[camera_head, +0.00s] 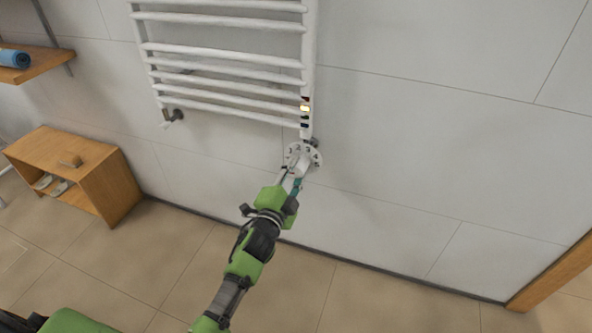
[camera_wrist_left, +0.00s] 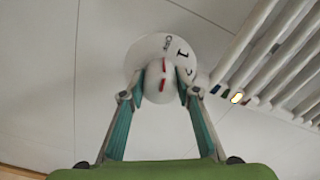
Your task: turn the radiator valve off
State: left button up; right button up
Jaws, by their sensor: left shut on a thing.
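The radiator valve is a white knob (camera_wrist_left: 159,84) with a red mark, in front of a round white dial (camera_head: 304,156) with black numbers. It sits on the wall just below the lower right end of the white towel radiator (camera_head: 222,78). In the left wrist view the dial (camera_wrist_left: 148,50) shows a "1" and a short printed word near the top. My left gripper (camera_head: 293,173) has its two fingers on either side of the knob and is shut on it; the wrist view shows this too (camera_wrist_left: 160,92). My right gripper is not in view.
Small coloured marks with one lit yellow (camera_head: 304,108) run down the radiator's right post. A wooden open cabinet (camera_head: 105,180) stands at the left, below a shelf (camera_head: 40,62) with a blue roll. The wall right of the valve is clear. A wooden edge (camera_head: 552,275) is at the lower right.

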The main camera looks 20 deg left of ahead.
pick_arm(q)
jog(key=o, duration=1.1)
jog(key=s, duration=1.2)
jog(key=shift+a, duration=0.2)
